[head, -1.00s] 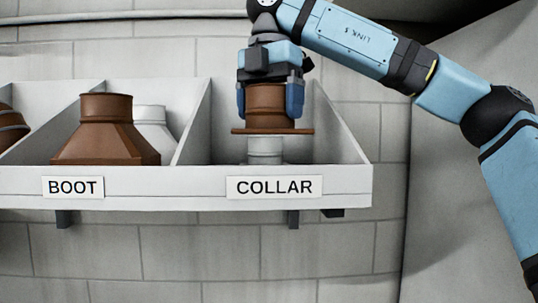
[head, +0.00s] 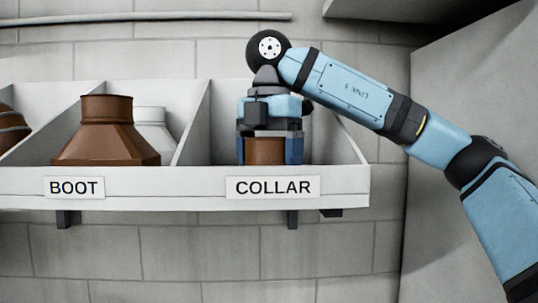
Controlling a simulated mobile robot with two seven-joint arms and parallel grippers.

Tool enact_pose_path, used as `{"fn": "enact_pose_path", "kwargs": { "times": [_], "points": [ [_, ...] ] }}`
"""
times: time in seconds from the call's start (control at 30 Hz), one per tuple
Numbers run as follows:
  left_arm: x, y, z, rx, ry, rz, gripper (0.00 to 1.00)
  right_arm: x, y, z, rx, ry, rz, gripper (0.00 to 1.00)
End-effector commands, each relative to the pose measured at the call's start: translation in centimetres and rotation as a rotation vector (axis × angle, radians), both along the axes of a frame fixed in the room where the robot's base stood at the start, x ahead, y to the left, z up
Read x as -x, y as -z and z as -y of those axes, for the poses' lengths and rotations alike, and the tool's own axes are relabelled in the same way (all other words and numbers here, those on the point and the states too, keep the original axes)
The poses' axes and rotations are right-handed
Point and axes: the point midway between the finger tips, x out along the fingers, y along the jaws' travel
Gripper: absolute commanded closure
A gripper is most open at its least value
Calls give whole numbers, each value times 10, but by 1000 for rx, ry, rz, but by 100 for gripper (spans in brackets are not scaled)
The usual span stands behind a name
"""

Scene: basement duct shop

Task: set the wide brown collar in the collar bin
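The wide brown collar (head: 264,151) is upright inside the collar bin (head: 341,180); its lower part and flange are hidden behind the bin's front board. My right gripper (head: 265,157) comes from above, with one finger on each side of the collar, shut on it. The front board carries the label COLLAR (head: 272,188). I cannot see whether the collar touches the bin floor or something in the bin. My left gripper is not in view.
A slanted divider (head: 196,132) separates the two bins. A pipe (head: 150,17) runs along the wall above.

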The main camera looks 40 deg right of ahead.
Motion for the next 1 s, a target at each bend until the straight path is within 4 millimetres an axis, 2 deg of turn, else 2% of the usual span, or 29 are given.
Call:
{"fn": "enact_pose_path", "kwargs": {
  "times": [0.07,0.1,0.17,0.37,0.57,1.0],
  "points": [
    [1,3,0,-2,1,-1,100,0,3,0,0,0,0,44],
    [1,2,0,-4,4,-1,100,0,3,0,0,0,0,12],
    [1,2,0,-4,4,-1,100,0,2,0,0,0,0,0],
    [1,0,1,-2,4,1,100,0,2,0,0,0,0,0],
    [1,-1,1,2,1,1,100,0,-11,0,1,0,2,0],
    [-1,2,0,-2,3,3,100,0,-84,-1,3,1,3,0]
  ]
}}
